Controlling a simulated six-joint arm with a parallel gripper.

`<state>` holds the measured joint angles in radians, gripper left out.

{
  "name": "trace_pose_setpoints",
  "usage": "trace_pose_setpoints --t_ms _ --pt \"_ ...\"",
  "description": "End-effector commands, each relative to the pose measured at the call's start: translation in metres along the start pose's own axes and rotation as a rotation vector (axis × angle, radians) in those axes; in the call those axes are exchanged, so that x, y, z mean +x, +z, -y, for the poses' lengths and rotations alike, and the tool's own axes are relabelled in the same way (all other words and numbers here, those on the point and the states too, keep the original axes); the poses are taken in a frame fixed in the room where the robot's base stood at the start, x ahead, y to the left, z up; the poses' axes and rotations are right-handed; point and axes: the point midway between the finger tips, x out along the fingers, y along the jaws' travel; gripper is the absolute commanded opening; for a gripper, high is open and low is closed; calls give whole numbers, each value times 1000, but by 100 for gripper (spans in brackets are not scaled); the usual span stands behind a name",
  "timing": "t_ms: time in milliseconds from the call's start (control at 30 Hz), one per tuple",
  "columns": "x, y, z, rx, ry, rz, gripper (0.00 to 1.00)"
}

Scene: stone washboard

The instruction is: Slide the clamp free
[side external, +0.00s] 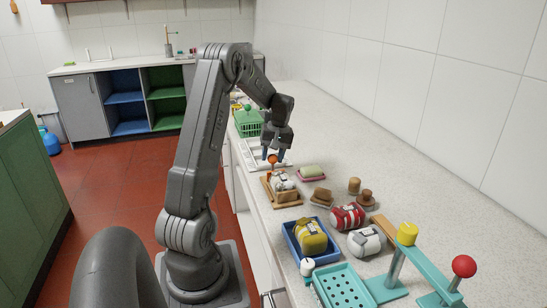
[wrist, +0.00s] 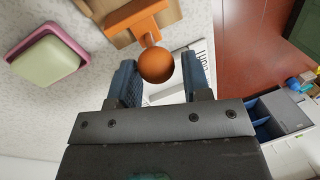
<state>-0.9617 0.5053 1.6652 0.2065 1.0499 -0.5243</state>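The clamp shows as an orange ball knob (side external: 272,159) on an orange stem at the far end of a wooden tray (side external: 283,204). A whitish bundle (side external: 283,183) lies in this tray. In the wrist view the orange ball (wrist: 156,66) sits between the two blue fingers of my gripper (wrist: 158,72), with its orange stem (wrist: 150,38) running up to the wooden tray (wrist: 122,22). My gripper (side external: 273,155) points down over the knob. Its fingers stand apart on either side of the ball, with a gap visible on the right. How the clamp meets the bundle is hidden.
A pink dish (side external: 311,174) with a pale green bar lies beside the tray. Brown blocks, a red roll (side external: 347,216), a white roll (side external: 365,242) and a blue tray (side external: 290,240) with a yellow bundle stand nearer. A white rack (side external: 247,152) and green basket (side external: 249,124) lie beyond.

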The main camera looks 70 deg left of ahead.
Motion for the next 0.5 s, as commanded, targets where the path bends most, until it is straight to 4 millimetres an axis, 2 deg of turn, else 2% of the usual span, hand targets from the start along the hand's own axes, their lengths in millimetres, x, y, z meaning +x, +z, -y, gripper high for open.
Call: trace_pose_setpoints --t_ms 33,167,367,500 --pt "0 1 0 1 0 2 49" --pt "0 2 -1 1 -1 5 60" --pt "0 2 -1 2 -1 7 60" --pt "-7 2 -1 2 0 5 60"
